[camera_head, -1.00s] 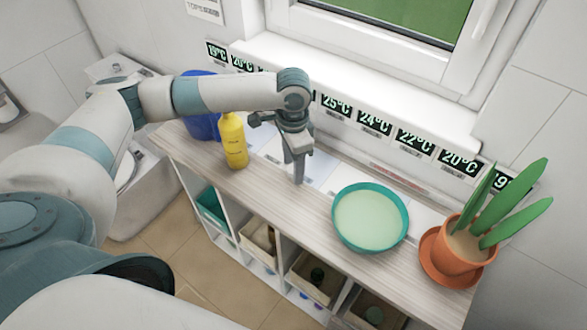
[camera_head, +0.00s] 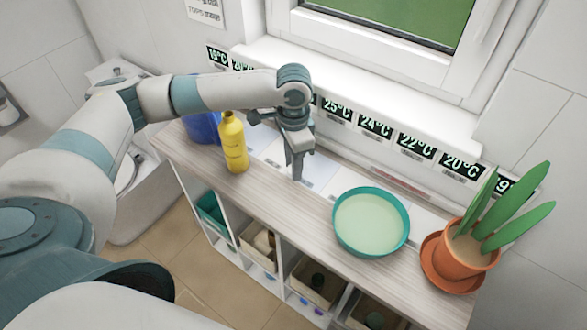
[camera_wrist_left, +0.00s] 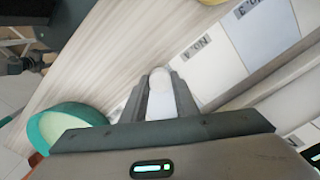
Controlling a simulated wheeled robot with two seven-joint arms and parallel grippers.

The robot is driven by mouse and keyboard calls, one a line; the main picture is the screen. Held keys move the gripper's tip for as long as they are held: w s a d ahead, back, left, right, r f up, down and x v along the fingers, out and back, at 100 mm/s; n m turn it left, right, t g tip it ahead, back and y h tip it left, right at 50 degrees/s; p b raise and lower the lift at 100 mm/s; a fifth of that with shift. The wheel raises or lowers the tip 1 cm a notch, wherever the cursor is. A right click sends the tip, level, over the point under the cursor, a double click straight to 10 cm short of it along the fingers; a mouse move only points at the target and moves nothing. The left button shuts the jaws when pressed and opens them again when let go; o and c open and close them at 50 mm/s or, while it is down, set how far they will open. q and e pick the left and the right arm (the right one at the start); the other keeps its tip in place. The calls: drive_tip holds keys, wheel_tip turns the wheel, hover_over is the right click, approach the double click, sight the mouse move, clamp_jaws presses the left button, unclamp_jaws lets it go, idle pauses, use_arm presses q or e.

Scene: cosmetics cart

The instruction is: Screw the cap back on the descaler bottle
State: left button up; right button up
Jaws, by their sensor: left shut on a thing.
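A yellow bottle (camera_head: 234,148) stands upright on the wooden cart top (camera_head: 279,214), left of my left gripper; it is the likely descaler bottle, but its label is too small to read. My left gripper (camera_head: 297,176) points down over the cart top, between the bottle and the teal bowl, apart from both. In the left wrist view my left gripper (camera_wrist_left: 160,82) is shut on a small white, round-ended thing (camera_wrist_left: 160,97), which looks like the cap. In the head view the fingers hide it. My right gripper is not in view.
A teal bowl (camera_head: 341,236) of pale contents stands right of the gripper. A potted plant (camera_head: 470,257) is at the right end. A blue container (camera_head: 203,128) stands behind the bottle. Temperature cards (camera_head: 375,127) line the wall side. The cart top before the gripper is clear.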

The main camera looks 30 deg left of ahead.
use_arm(q)
drive_tip(key=r, duration=0.2)
drive_tip(key=shift+d+r+b, duration=0.25)
drive_tip(key=shift+r+b, duration=0.05)
drive_tip(key=shift+b, duration=0.1)
drive_tip(key=s+d+r+b, duration=0.2)
drive_tip(key=d+r, duration=0.4)
drive_tip(key=d, duration=0.4)
drive_tip(key=shift+s+d+r, duration=0.3)
drive_tip(key=shift+s+r, duration=0.1)
drive_tip(key=shift+s, duration=0.35)
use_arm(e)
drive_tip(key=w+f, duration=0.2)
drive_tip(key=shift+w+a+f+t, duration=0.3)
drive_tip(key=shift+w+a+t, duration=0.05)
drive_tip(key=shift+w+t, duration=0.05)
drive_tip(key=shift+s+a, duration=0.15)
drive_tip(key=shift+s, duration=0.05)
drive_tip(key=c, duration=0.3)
use_arm(q)
drive_tip(key=s+a+f+n, duration=0.3)
drive_tip(key=s+a+n, duration=0.2)
drive_tip(key=n, duration=0.3)
drive_tip(key=shift+a, duration=0.15)
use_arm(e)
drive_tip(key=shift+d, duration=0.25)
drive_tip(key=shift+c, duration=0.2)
